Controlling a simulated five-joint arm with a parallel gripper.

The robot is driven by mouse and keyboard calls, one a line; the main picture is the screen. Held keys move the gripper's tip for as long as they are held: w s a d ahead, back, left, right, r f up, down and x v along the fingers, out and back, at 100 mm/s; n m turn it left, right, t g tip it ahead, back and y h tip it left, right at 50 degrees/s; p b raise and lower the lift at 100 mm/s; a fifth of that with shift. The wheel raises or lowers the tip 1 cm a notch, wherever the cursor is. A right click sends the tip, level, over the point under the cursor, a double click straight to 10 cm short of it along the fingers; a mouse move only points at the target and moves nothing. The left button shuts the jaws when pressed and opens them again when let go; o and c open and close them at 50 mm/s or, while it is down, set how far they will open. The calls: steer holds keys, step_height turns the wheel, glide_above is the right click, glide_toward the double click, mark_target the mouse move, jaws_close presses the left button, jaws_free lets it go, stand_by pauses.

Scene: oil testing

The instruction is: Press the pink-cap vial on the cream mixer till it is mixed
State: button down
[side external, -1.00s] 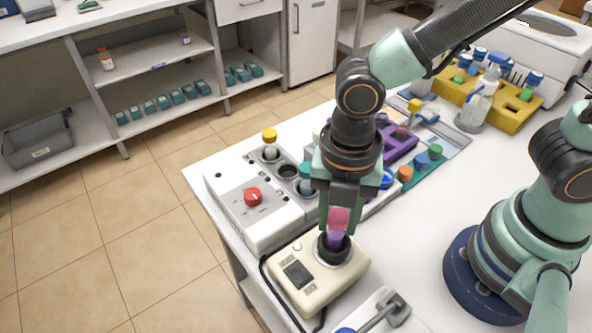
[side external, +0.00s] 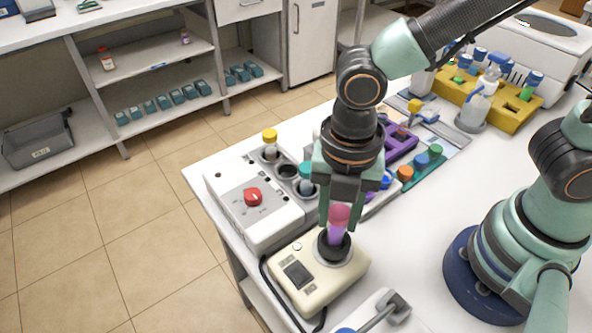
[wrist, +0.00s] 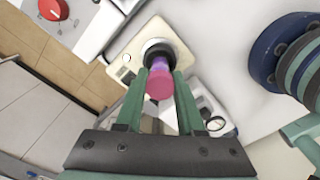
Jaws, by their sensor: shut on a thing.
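The vial with the pink cap (side external: 340,214) stands roughly upright, its purple lower part in the dark round cup (side external: 334,246) on top of the cream mixer (side external: 318,287). My gripper (side external: 340,223) points down over the mixer and is shut on the vial, with a finger on either side. In the wrist view, the pink cap (wrist: 159,86) shows between my fingers (wrist: 159,78), with the mixer (wrist: 117,67) beyond. The bottom of the vial is hidden in the cup. I cannot tell how well its contents are mixed.
A white unit with a red knob (side external: 253,197) and a yellow-capped vial (side external: 270,142) stands behind the mixer. A purple rack (side external: 401,146), a yellow rack (side external: 512,117) and a wash bottle (side external: 478,103) are further right. Bare table lies right of the mixer.

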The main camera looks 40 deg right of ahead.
steer(key=shift+r, duration=2.55)
steer(key=w+d+m, duration=0.6)
steer(key=d+m, duration=0.4)
steer(key=m, duration=0.3)
steer(key=w+d+m, duration=0.6)
steer(key=d+m, duration=0.5)
steer(key=m, duration=0.2)
steer(key=shift+w+r, duration=0.35)
steer(key=shift+w, duration=0.05)
steer(key=shift+a, duration=0.1)
